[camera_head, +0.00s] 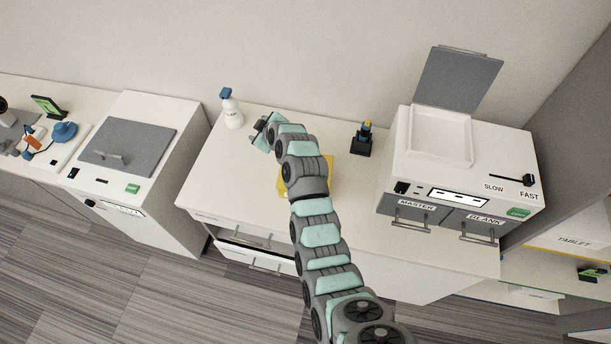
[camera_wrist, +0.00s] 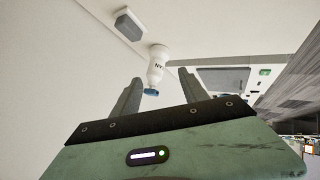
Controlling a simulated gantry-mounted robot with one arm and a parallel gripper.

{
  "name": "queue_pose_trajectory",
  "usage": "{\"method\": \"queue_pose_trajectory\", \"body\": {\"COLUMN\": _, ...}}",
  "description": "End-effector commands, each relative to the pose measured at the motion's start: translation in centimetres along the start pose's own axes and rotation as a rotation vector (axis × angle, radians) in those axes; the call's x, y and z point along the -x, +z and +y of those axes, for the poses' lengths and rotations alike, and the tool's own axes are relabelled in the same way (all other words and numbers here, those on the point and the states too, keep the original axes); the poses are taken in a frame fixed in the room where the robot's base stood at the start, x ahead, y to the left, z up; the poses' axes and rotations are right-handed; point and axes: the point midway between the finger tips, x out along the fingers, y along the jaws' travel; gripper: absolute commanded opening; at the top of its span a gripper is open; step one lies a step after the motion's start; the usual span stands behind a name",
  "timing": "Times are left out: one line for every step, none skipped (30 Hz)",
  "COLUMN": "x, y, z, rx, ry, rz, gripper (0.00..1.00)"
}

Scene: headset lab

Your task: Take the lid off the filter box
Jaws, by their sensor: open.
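No box in view can be read as the filter box. A yellow object (camera_head: 328,172) lies on the white counter (camera_head: 235,180), mostly hidden behind my arm; whether it has a lid cannot be told. My gripper (camera_head: 262,128) is above the counter's back left part, up and left of the yellow object in the head view. In the wrist view my gripper (camera_wrist: 160,76) has its two fingers apart and nothing visibly held. A white bottle with a blue cap (camera_wrist: 157,66) appears between the fingers there; whether it is beyond them is hard to judge.
The bottle (camera_head: 232,110) stands at the counter's back left. A black holder (camera_head: 362,145) stands right of my arm. A white machine (camera_head: 460,175) with a raised grey lid (camera_head: 458,80) is further right. A white cabinet with a shut grey lid (camera_head: 128,145) is left.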

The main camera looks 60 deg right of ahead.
Motion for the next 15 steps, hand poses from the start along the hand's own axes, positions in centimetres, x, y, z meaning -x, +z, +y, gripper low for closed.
{"method": "queue_pose_trajectory", "body": {"x": 0.7, "y": 2.4, "z": 1.9, "rx": 0.016, "ry": -0.055, "rz": -0.053, "gripper": 0.51}}
{"method": "queue_pose_trajectory", "body": {"x": 1.3, "y": 3.6, "z": 2.5, "rx": 0.033, "ry": -0.099, "rz": -0.084, "gripper": 0.51}}
{"method": "queue_pose_trajectory", "body": {"x": 2.4, "y": 5.3, "z": 3.1, "rx": 0.054, "ry": -0.161, "rz": -0.124, "gripper": 0.51}}
{"method": "queue_pose_trajectory", "body": {"x": 3.3, "y": 6.5, "z": 3.5, "rx": 0.068, "ry": -0.206, "rz": -0.15, "gripper": 0.51}}
{"method": "queue_pose_trajectory", "body": {"x": 4.3, "y": 7.5, "z": 3.9, "rx": 0.082, "ry": -0.25, "rz": -0.174, "gripper": 0.51}}
{"method": "queue_pose_trajectory", "body": {"x": 5.7, "y": 8.9, "z": 4.2, "rx": 0.099, "ry": -0.308, "rz": -0.201, "gripper": 0.51}}
{"method": "queue_pose_trajectory", "body": {"x": 6.7, "y": 10.0, "z": 4.3, "rx": 0.11, "ry": -0.351, "rz": -0.219, "gripper": 0.51}}
{"method": "queue_pose_trajectory", "body": {"x": 7.7, "y": 10.8, "z": 4.5, "rx": 0.122, "ry": -0.387, "rz": -0.234, "gripper": 0.51}}
{"method": "queue_pose_trajectory", "body": {"x": 9.0, "y": 11.7, "z": 4.8, "rx": 0.136, "ry": -0.431, "rz": -0.25, "gripper": 0.51}}
{"method": "queue_pose_trajectory", "body": {"x": 9.9, "y": 12.3, "z": 4.8, "rx": 0.143, "ry": -0.465, "rz": -0.261, "gripper": 0.51}}
{"method": "queue_pose_trajectory", "body": {"x": 10.7, "y": 12.8, "z": 4.8, "rx": 0.151, "ry": -0.491, "rz": -0.268, "gripper": 0.51}}
{"method": "queue_pose_trajectory", "body": {"x": 11.7, "y": 13.5, "z": 4.8, "rx": 0.158, "ry": -0.524, "rz": -0.277, "gripper": 0.51}}
{"method": "queue_pose_trajectory", "body": {"x": 12.2, "y": 13.7, "z": 4.9, "rx": 0.164, "ry": -0.542, "rz": -0.28, "gripper": 0.51}}
{"method": "queue_pose_trajectory", "body": {"x": 12.7, "y": 14.0, "z": 4.9, "rx": 0.168, "ry": -0.555, "rz": -0.284, "gripper": 0.51}}
{"method": "queue_pose_trajectory", "body": {"x": 13.2, "y": 14.2, "z": 4.9, "rx": 0.172, "ry": -0.572, "rz": -0.288, "gripper": 0.51}}
